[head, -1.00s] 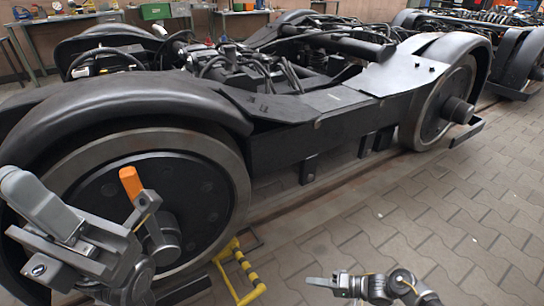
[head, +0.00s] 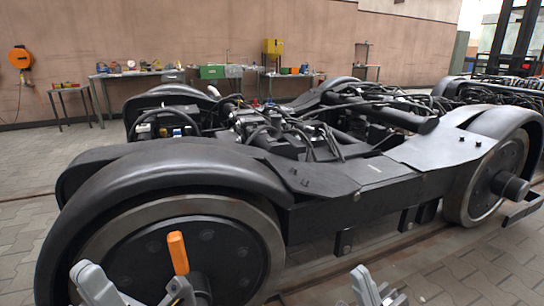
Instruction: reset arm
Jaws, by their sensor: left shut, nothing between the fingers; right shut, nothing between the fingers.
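My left gripper (head: 98,286) is at the bottom left, in front of the near wheel (head: 235,245) of the black bogie (head: 350,205). It is shut with nothing in its jaws, and its lower part is cut off by the picture edge. My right gripper (head: 370,287) is at the bottom, right of the near wheel and in front of the bogie's side frame. It is shut and empty, and most of its arm is out of view. An orange piece (head: 178,253) stands upright before the wheel; I cannot tell what it is fixed to.
The bogie fills the middle, with its second wheel (head: 500,178) at the right. Another bogie (head: 500,90) stands behind. Workbenches (head: 135,74) with tools line the back wall. Paved floor (head: 470,265) is clear at the lower right.

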